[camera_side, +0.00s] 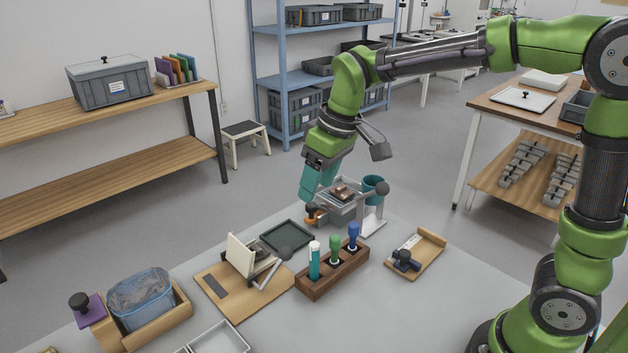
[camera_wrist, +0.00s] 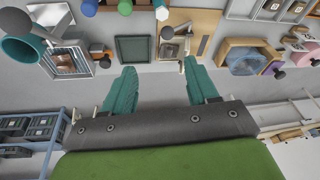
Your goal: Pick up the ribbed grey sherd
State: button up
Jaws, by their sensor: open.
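I cannot make out a ribbed grey sherd for certain in either view. Brown pieces (camera_side: 342,192) lie on or in a grey bin (camera_side: 340,213) beside my gripper; brownish contents also show in a framed bin at the upper left of the wrist view (camera_wrist: 68,62). My gripper (camera_side: 308,197) has teal fingers and hangs above the bench, close to the left side of that bin. In the wrist view its fingers (camera_wrist: 160,67) are spread wide apart with nothing between them. Part of the bin is hidden behind a clamp-like stand.
A dark shallow tray (camera_side: 283,233) lies left of the bin. A wooden rack (camera_side: 333,280) holds several upright coloured-handled tools. A wooden board with a hinged device (camera_side: 240,290), a wooden tray (camera_side: 430,250) and a bag-lined box (camera_side: 140,300) stand around. Bare bench (camera_side: 400,310) shows in front.

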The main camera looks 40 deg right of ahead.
aim_at(256, 247)
jog(key=w+a+f+n+g+h, duration=0.1)
jog(key=w+a+f+n, duration=0.15)
jog(key=w+n, duration=0.5)
jog(key=w+a+f+n+g+h, duration=0.1)
jog(key=w+a+f+n+g, duration=0.1)
jog(key=w+a+n, duration=0.35)
jog(key=f, duration=0.5)
jog(key=d+f+n, duration=0.1)
jog(key=f, duration=0.4)
jog(key=f+n, duration=0.1)
jog(key=f, duration=0.5)
jog(key=shift+w+d, duration=0.2)
jog(key=shift+d, duration=0.2)
